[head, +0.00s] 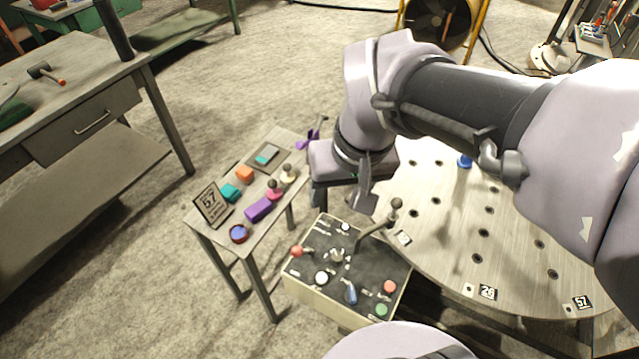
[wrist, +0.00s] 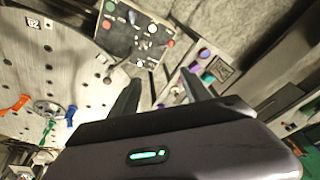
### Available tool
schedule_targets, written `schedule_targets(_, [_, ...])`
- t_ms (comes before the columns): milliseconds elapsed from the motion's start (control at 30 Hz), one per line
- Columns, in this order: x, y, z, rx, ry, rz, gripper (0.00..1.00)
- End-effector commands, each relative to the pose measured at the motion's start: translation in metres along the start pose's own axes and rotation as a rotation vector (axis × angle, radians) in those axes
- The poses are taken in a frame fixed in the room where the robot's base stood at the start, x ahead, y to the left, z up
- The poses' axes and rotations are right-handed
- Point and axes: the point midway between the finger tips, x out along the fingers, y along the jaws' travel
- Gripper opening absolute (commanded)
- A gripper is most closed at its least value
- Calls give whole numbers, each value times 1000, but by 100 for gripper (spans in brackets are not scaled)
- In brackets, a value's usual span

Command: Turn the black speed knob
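The control box (head: 300,287) has a black top with several controls, below my gripper in the head view. A small dark knob with a pale grey top (head: 337,256) stands near the middle of the top. It may be the speed knob, but it is too small to tell. My gripper (head: 340,208) hangs above the box's far edge, apart from the knob. In the wrist view, the fingers of my gripper (wrist: 161,77) are spread with nothing between them. The box top (wrist: 128,38) lies beyond them, at the upper middle.
A tall lever (head: 379,225) with a dark ball rises from the box's right side. Red (head: 389,287) and green (head: 381,309) buttons and a blue lever (head: 351,294) crowd the near side. A perforated round table (head: 455,235) adjoins at right; a small table (head: 215,238) with parts stands left.

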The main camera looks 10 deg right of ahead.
Motion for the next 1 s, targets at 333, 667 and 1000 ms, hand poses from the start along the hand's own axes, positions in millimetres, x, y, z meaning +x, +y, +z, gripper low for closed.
schedule_targets(333, [218, 0, -71, -725, -542, 134, 55])
schedule_targets(667, [289, 13, -53, -851, -636, 139, 55])
schedule_targets(1000, [373, 50, -4, -846, -636, 138, 55])
